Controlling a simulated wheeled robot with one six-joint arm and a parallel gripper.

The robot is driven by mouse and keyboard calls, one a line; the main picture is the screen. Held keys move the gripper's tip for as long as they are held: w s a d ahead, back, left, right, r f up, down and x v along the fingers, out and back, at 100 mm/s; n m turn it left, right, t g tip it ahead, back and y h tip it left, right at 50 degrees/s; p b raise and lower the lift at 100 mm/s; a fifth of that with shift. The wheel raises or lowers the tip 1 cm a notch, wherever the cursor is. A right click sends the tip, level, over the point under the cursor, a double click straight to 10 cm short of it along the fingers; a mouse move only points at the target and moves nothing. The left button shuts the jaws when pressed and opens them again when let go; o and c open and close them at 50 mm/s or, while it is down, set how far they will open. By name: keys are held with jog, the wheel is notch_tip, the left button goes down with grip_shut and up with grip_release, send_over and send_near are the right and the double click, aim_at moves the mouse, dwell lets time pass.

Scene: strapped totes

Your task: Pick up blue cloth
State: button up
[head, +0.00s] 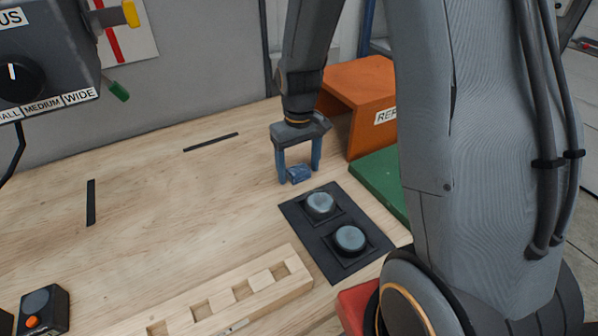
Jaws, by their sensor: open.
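The blue cloth (299,174) is a small folded or rolled bundle on the wooden table, just behind the black mat. My gripper (299,178) points down over it with its two blue-grey fingers apart, one on each side of the cloth. The fingertips are close to the table top. I cannot tell whether either finger touches the cloth.
A black mat (327,268) with two round grey-blue pieces lies in front of the cloth. An orange open box (366,88) and a green mat (377,181) are to the right. A wooden block with slots (293,286) lies in front. The table's left middle (170,210) is mostly clear.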

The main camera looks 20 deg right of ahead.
aim_at(299, 170)
jog(key=c, duration=1.1)
jog(key=shift+r, duration=0.1)
notch_tip(299, 170, up, 10)
jog(key=shift+f+b, duration=0.1)
jog(key=shift+b, duration=1.1)
jog(key=o, duration=0.3)
jog(key=shift+c, duration=1.2)
jog(key=shift+s, duration=0.1)
